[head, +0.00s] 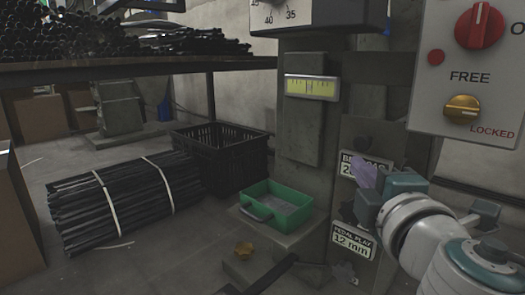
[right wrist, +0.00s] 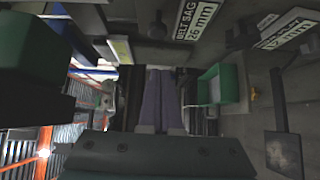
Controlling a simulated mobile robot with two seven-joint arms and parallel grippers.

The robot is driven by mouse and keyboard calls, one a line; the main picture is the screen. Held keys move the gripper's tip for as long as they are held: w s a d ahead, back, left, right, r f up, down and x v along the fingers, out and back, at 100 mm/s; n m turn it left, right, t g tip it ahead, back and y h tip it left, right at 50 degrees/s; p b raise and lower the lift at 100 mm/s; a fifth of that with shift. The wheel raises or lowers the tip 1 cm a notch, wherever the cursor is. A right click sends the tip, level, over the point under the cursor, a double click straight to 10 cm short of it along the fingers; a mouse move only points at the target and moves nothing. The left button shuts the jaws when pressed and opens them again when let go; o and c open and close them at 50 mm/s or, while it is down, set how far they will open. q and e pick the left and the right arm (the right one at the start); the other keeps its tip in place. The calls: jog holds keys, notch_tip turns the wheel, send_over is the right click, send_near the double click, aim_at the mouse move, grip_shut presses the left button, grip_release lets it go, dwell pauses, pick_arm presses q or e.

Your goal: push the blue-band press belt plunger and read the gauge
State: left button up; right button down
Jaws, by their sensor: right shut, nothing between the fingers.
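A grey press column carries a yellow scale gauge (head: 312,87) in a pale frame; its marks are too small to read. The gauge also shows edge-on in the right wrist view (right wrist: 121,49). A sign plate reading BELT SAG, 26 mm in the wrist view (right wrist: 196,18), is partly covered by my gripper in the head view. A dark round knob, perhaps the belt plunger (right wrist: 157,29), sits beside that plate. My right gripper (head: 359,165) has its purple fingers shut and empty, just in front of the plate; contact cannot be told. My left gripper is out of view.
A control panel (head: 428,104) with red and yellow knobs hangs at the upper right. A black crate (head: 227,151) and bundled rods (head: 125,200) stand left.

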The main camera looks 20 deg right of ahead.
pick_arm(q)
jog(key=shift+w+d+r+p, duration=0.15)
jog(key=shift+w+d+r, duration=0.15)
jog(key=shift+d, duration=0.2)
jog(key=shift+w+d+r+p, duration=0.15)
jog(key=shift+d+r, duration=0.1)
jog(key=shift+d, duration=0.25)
pick_arm(e)
jog(key=s, duration=0.4)
jog(key=shift+s+a+r, duration=0.25)
jog(key=shift+s+r, duration=0.05)
jog(key=shift+s, duration=0.05)
jog(key=shift+a, duration=0.1)
